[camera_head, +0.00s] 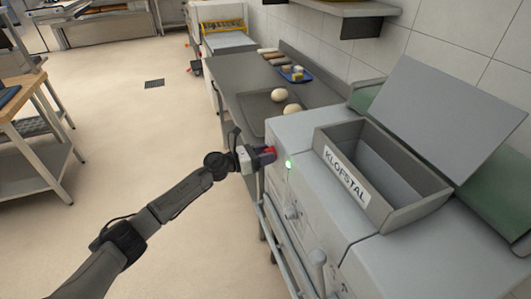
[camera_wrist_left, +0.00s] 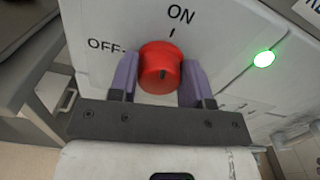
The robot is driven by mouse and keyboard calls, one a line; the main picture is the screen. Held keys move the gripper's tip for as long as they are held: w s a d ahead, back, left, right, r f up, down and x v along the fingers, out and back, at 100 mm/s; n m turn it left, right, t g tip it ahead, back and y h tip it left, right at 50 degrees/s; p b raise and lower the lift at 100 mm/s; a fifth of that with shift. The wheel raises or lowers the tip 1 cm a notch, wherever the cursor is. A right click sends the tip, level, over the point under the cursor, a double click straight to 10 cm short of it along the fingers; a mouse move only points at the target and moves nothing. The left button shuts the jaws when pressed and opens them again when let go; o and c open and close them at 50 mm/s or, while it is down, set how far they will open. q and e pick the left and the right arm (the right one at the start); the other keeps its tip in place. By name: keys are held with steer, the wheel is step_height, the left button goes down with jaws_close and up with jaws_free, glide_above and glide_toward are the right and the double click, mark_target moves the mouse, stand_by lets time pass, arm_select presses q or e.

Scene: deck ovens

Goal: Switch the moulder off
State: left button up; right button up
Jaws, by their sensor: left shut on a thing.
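The moulder (camera_head: 285,135) is a pale grey machine with an open hopper labelled KLOFSTAL. A red round knob (camera_wrist_left: 160,66) sits on its front panel, with ON printed above it and OFF to its left. My right gripper is out of view.
The hopper (camera_head: 399,219) stands open on top, with a raised grey lid (camera_head: 445,115) behind. A grey counter (camera_head: 235,75) beyond the moulder carries dough balls (camera_head: 278,95) and a blue tray (camera_head: 306,77). A wooden table (camera_head: 22,97) stands at left. The floor between is clear.

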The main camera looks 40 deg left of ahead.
arm_select(q)
steer(key=n+p, duration=0.2)
steer(key=n, duration=0.1)
steer(key=shift+a+r+n, duration=0.1)
steer(key=shift+r+n, duration=0.05)
steer(key=shift+n, duration=0.25)
steer(key=n+p, duration=0.3)
steer(key=n, duration=0.1)
steer(key=shift+n, duration=0.3)
steer(key=n+p, duration=0.2)
steer(key=n, duration=0.2)
steer(key=shift+w+p, duration=0.1)
steer(key=shift+p, duration=0.2)
steer(key=shift+f+n+p, duration=0.15)
steer(key=shift+n+p, duration=0.3)
steer(key=shift+n, duration=0.4)
steer(key=shift+f+n+p, duration=0.15)
steer(key=shift+n+p, duration=0.25)
steer(key=shift+n, duration=0.45)
steer(key=shift+a+n, duration=0.1)
steer(key=shift+n, duration=0.2)
steer(key=o, duration=0.9)
